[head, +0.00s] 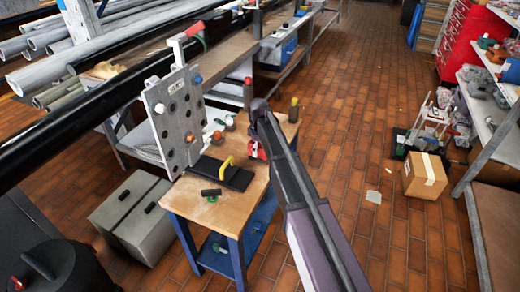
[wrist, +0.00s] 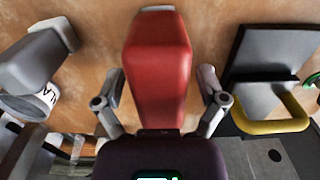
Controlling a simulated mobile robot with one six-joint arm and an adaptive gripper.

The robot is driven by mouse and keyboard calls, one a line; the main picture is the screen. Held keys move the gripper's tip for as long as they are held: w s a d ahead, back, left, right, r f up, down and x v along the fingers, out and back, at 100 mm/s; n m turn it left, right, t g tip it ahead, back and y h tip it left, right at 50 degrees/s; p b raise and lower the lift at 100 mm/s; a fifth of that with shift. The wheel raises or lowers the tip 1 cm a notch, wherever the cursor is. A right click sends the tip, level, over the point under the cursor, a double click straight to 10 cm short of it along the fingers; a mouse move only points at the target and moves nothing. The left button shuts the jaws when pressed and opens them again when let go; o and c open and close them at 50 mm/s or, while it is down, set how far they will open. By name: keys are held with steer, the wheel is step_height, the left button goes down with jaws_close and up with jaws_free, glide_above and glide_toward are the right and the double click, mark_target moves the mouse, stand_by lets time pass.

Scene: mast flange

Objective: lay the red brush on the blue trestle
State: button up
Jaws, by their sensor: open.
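A red thing, seemingly the red brush (wrist: 158,70), lies on a wooden tabletop in the wrist view. My gripper (wrist: 160,100) is open, with one finger on each side of the red body. I see no clear contact between the fingers and it. In the head view the red brush (head: 257,151) shows only partly beside my arm, near the back right of the table. That table, with a wooden top and blue legs, seems to be the blue trestle (head: 190,199). My arm hides much of the gripper in the head view.
A black plate with a yellow handle (wrist: 268,80) lies right of the gripper in the wrist view, and a grey cylinder (wrist: 30,65) lies left. An upright grey perforated plate (head: 172,125) stands at the table's left. A cardboard box (head: 424,176) sits on the floor.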

steer(key=shift+w+a+r+p, duration=0.1)
steer(key=shift+r+p, duration=1.4)
steer(key=shift+r, duration=0.05)
steer(key=shift+w+a+r+p, duration=0.1)
steer(key=shift+r+p, duration=1.4)
steer(key=shift+r, duration=0.05)
step_height(320, 180, up, 8)
steer(key=p, duration=0.8)
steer(key=shift+s+d, duration=0.1)
steer(key=s+d+m, duration=1.4)
steer(key=s+d, duration=0.9)
steer(key=s, duration=0.3)
steer(key=shift+d, duration=0.25)
step_height(320, 180, up, 5)
steer(key=p, duration=0.5)
